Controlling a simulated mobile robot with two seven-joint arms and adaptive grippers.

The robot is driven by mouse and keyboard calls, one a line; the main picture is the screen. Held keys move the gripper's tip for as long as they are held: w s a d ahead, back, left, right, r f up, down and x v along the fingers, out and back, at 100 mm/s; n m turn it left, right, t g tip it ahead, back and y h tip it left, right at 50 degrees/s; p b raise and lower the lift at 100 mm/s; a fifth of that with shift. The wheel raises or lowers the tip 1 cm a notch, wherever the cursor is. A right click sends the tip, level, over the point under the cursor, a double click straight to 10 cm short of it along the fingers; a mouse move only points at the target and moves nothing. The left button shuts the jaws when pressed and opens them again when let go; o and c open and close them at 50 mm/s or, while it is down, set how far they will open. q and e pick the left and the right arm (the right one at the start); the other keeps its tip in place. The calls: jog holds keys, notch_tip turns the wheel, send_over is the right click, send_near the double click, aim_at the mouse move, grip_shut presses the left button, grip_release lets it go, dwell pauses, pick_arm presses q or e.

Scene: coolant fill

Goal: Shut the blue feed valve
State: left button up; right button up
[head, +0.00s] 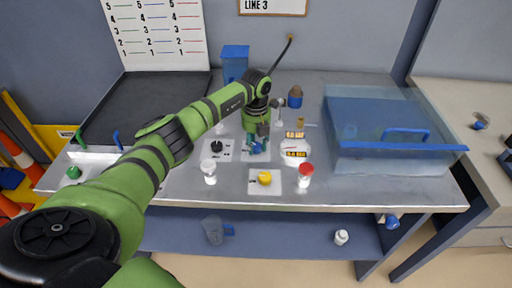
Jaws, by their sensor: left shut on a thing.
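My left arm reaches across the bench from the left. Its gripper (257,143) points down over a small white plate (251,158) near the middle of the bench. The gripper is shut on a small blue part, which looks like the blue valve's handle. The fingers cover most of it, so I cannot tell which way it is turned. My right gripper is out of view.
A black knob (216,147) and a yellow knob (265,178) sit on neighbouring plates. A white cup (209,171) and a red-topped jar (305,175) stand near the front edge. Gauges (295,148) lie right of the gripper. A clear blue bin (390,164) fills the right.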

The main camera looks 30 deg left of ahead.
pick_arm(q)
jog(key=m+b, duration=0.2)
jog(key=m, duration=0.1)
jog(key=m+b, duration=0.1)
jog(key=m, duration=0.1)
jog(key=shift+s+f, duration=0.1)
jog(key=shift+f, duration=0.2)
jog(key=shift+r+m+b, duration=0.1)
jog(key=shift+m+b, duration=0.75)
jog(key=shift+m, duration=1.25)
jog(key=o, duration=1.1)
jog(key=shift+o, duration=0.2)
jog(key=shift+r, duration=0.2)
